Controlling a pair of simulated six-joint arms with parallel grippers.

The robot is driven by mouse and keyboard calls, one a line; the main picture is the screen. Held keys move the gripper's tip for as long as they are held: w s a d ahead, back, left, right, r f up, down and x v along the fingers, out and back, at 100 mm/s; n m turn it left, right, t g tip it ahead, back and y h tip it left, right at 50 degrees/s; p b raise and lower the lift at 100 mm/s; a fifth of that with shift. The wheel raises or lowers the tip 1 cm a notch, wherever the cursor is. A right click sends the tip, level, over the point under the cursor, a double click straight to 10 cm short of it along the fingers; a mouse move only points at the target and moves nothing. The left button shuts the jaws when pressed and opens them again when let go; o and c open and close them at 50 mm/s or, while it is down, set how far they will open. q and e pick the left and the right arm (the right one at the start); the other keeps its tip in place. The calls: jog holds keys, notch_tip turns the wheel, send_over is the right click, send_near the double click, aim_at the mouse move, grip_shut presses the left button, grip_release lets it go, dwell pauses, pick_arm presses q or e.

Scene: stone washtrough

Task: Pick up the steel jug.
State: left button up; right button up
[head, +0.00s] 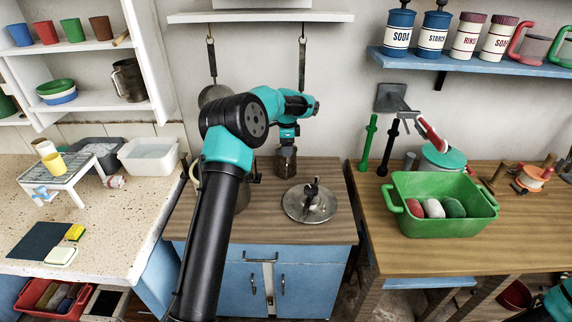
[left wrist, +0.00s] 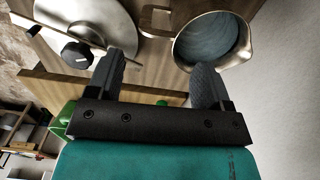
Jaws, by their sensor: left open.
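The steel jug (head: 286,164) stands near the back of the small wooden-topped cabinet, directly below my left gripper (head: 288,143) in the head view. In the left wrist view, an open round steel vessel with a loop handle, which looks like the jug (left wrist: 212,40), lies at the upper right. The right fingertip overlaps its near rim. My left gripper (left wrist: 157,75) is open, with nothing between its fingers. The jug's lower part is hidden in the wrist view. My right gripper is outside both views; only a bit of that arm shows at the head view's lower right corner.
A round metal lid with a dark knob (head: 308,204) lies in front of the jug. A pot is partly hidden behind my left arm. A green basin (head: 440,222) stands on the right table. A white shelf (head: 260,17) and hanging utensils are above.

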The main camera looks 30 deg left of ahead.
aim_at(286, 161)
pick_arm(q)
jog(key=shift+f, duration=2.2)
jog(key=shift+s+f, duration=0.15)
jog(key=shift+f, duration=2.45)
jog(key=shift+r, duration=0.1)
grip_shut()
